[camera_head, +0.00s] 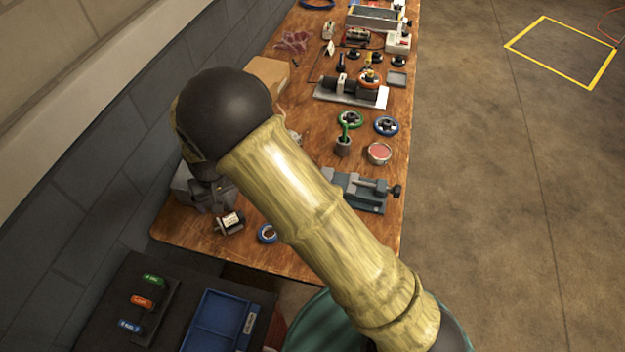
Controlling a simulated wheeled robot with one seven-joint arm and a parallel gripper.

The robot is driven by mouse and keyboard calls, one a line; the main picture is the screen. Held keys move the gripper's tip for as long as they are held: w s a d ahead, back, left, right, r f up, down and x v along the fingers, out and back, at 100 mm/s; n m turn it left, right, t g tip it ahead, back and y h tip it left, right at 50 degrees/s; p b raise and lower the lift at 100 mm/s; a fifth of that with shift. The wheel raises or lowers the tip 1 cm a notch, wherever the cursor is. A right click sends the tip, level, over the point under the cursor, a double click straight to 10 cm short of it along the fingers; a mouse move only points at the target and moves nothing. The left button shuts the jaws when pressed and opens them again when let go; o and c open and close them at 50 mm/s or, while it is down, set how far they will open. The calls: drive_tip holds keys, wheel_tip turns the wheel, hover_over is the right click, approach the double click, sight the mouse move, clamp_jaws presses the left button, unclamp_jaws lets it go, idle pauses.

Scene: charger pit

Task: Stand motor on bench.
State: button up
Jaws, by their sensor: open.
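The wooden bench (300,78) runs from the front of the view to the back along the wall. A small silver and black part with a white label (230,222), which looks like a motor, lies on its side near the bench's front left end. A larger dark cylinder, perhaps another motor, sits on a grey base plate (345,95) farther back. My gripper does not show. My arm crosses the middle of the view and hides part of the bench.
A grey vise (360,191) stands at the bench's right edge, near a red-topped tin (379,153) and a dark cup (343,146). A blue tray (215,322) is at bottom left.

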drive_tip(key=w+d+r+m, duration=0.1)
drive_tip(key=d+r, duration=0.3)
drive_tip(key=d, duration=0.5)
drive_tip(key=w+d+r+m, duration=0.2)
drive_tip(key=d+r, duration=0.2)
drive_tip(key=d, duration=0.5)
drive_tip(key=s+d+r+m, duration=0.1)
drive_tip(key=s+d+r, duration=0.1)
drive_tip(key=s+d, duration=0.2)
drive_tip(key=s+d+r+m+t, duration=0.1)
drive_tip(key=s+d, duration=0.3)
drive_tip(key=d, duration=0.5)
drive_tip(key=s+d+r, duration=0.3)
drive_tip(key=s+d, duration=0.1)
drive_tip(key=d, duration=0.2)
drive_tip(key=shift+d+r+m+h, duration=0.15)
drive_tip(key=shift+r+m+h, duration=0.15)
drive_tip(key=shift+m, duration=0.1)
drive_tip(key=shift+w, duration=0.15)
